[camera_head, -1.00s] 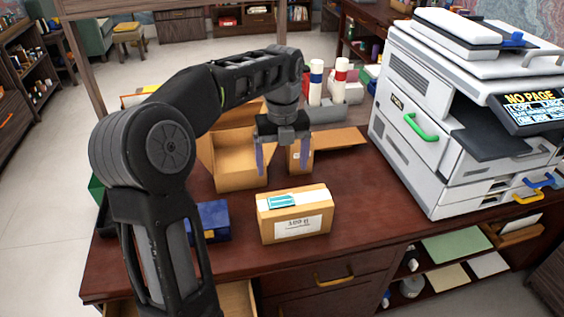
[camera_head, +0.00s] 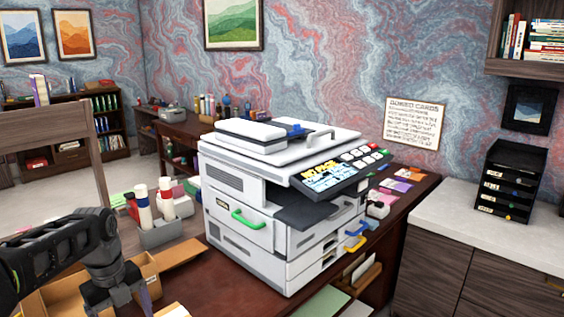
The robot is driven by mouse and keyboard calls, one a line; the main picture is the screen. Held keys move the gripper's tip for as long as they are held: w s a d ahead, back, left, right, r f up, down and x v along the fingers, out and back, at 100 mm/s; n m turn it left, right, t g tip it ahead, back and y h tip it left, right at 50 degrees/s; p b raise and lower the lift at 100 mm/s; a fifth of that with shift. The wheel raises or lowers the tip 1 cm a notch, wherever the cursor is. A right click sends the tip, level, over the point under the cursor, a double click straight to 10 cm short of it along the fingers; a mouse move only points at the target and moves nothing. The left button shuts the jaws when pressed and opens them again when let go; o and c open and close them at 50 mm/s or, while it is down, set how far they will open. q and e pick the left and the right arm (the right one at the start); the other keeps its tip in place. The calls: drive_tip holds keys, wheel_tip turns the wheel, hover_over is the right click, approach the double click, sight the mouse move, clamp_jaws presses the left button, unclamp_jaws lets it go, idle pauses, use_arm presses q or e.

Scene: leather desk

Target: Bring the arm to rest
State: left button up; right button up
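My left arm, dark grey, comes in at the lower left. Its gripper (camera_head: 118,303) hangs over the desk by an open cardboard box (camera_head: 60,297) at the bottom edge. One purple-grey finger shows at the outer right side of the gripper body, set wide, and nothing is seen held. The other finger and the tips are cut off or hidden. My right arm and gripper are not in view.
A white printer (camera_head: 245,235) with green, blue and yellow handles stands mid-desk. A grey holder (camera_head: 160,235) with red- and blue-banded white tubes is between it and my arm. A pale counter (camera_head: 480,240) with a black tray rack (camera_head: 508,180) is at right.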

use_arm(q)
drive_tip(key=s+d+f+n+h, duration=0.1)
drive_tip(key=d+f+n+h, duration=0.1)
drive_tip(key=d+f+n, duration=0.7)
drive_tip(key=s+d+f+n+h, duration=0.1)
drive_tip(key=d+f+n, duration=0.2)
drive_tip(key=d+f, duration=1.1)
drive_tip(key=s+d+f+n, duration=0.4)
drive_tip(key=s+f+n, duration=0.3)
drive_tip(key=s, duration=0.2)
drive_tip(key=s+d+f+n, duration=0.3)
drive_tip(key=s+f+n, duration=0.4)
drive_tip(key=s, duration=0.2)
drive_tip(key=shift+s+d+f+n+h, duration=0.2)
drive_tip(key=shift+d+n+h, duration=0.1)
drive_tip(key=shift+d+h, duration=0.1)
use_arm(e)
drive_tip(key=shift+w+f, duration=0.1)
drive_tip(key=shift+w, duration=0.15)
use_arm(q)
drive_tip(key=shift+c, duration=0.4)
